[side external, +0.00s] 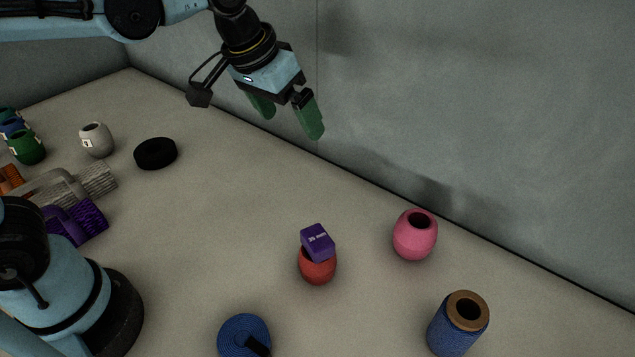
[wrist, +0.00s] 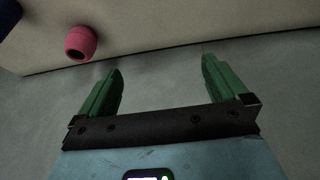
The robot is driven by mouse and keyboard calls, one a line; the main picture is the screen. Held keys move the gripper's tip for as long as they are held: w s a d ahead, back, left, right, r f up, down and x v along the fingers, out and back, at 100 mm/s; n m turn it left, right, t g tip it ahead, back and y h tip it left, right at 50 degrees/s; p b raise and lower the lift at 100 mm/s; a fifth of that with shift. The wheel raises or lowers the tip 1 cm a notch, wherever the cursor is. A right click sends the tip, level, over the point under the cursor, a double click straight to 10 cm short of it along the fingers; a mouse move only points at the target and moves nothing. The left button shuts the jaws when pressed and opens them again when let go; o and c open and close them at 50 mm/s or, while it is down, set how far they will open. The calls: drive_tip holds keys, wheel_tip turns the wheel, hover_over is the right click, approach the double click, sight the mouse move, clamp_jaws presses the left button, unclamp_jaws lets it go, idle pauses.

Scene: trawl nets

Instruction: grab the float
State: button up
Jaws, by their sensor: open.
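Several barrel-shaped floats with a hole in the top stand on the floor. A pink float (side external: 415,238) stands upright near the wall at the right; it also shows in the wrist view (wrist: 80,43), at the upper left. A red float (side external: 317,270) stands left of it, its top covered by a purple block (side external: 317,241). A light grey float (side external: 97,141) and a green float (side external: 27,148) are at the far left. My gripper (side external: 291,122) is open and empty, raised by the wall, apart from every float. Its green fingers (wrist: 161,66) are spread in the wrist view.
A blue spool (side external: 452,328) stands at the lower right and a blue coil (side external: 243,337) lies at the bottom. A black ring (side external: 155,153) and a purple item (side external: 78,220) lie left. The wall (side external: 450,100) bounds the floor; the middle floor is clear.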

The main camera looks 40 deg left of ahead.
drive_tip(key=w+d+f+g, duration=0.1)
drive_tip(key=w+d+g, duration=0.35)
drive_tip(key=d, duration=0.75)
drive_tip(key=y, duration=0.1)
approach(415, 234)
drive_tip(key=w+f, duration=0.1)
drive_tip(key=w, duration=0.2)
drive_tip(key=shift+m, duration=0.4)
drive_tip(key=f, duration=1.2)
drive_tip(key=shift+s+a+f, duration=0.1)
drive_tip(key=shift+s+a, duration=0.1)
drive_tip(key=shift+a, duration=0.1)
drive_tip(key=c, duration=1)
